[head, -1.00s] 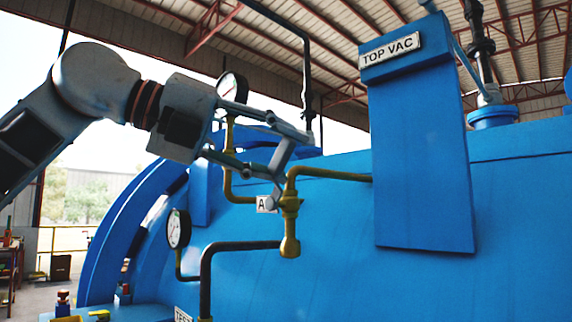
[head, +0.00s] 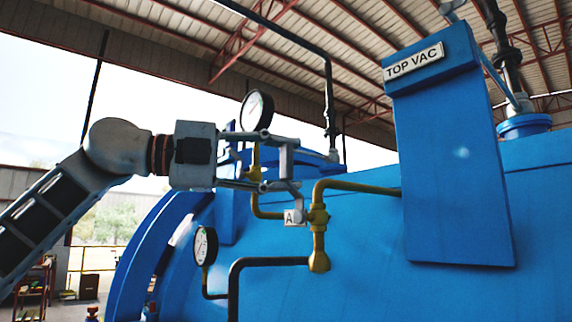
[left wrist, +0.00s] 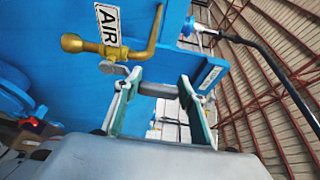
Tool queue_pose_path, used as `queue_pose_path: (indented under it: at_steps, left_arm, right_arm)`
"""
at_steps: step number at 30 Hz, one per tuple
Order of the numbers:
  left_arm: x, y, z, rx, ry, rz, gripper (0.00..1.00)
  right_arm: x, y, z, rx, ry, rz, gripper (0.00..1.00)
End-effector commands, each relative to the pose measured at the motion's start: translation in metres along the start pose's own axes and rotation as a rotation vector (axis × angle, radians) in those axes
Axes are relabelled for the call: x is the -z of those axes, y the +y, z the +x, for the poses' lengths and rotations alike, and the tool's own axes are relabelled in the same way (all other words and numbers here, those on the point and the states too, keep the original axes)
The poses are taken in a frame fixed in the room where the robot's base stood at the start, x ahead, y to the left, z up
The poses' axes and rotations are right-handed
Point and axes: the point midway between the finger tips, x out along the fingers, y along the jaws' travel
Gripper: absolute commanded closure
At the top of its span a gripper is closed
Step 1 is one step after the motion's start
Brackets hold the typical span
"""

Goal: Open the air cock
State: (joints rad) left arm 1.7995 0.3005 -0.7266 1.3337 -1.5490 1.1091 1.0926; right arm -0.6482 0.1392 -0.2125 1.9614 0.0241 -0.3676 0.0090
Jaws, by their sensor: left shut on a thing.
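The brass air cock (head: 318,217) stands on the yellow pipe in front of the blue autoclave, with the AIR label (left wrist: 107,24) beside it. It also shows in the left wrist view (left wrist: 112,50). Its grey handle (left wrist: 158,90) lies between the fingers of my left gripper (head: 289,166). In the left wrist view the gripper (left wrist: 160,82) has one finger at each end of the grey bar, shut on it. In the head view the grip is up and left of the brass body, and the handle looks nearly upright. My right gripper is out of view.
A gauge (head: 257,110) stands just behind my left gripper, and a lower gauge (head: 205,246) sits below it. A dark pipe (head: 268,262) bends below the cock. The blue TOP VAC housing (head: 448,165) rises to the right.

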Motion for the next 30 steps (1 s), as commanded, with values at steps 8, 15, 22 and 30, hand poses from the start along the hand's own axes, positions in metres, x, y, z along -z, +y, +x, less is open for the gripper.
queue_pose_path:
  at_steps: [8,15,22,30]
  left_arm:
    - [-0.0027,-0.0015,-0.0018,0.012,-0.003,-0.019,0.98]
    - [-0.0029,-0.0015,-0.0019,0.011,-0.003,-0.02,0.98]
    - [-0.0023,-0.0007,-0.0014,0.009,-0.002,-0.018,0.51]
    - [-0.0027,-0.0002,-0.0095,0.008,-0.003,-0.017,0.51]
  right_arm:
    - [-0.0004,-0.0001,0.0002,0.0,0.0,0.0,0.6]
    - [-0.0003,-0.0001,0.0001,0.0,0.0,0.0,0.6]
    - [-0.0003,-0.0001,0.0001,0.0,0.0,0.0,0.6]
    - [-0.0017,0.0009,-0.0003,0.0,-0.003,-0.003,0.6]
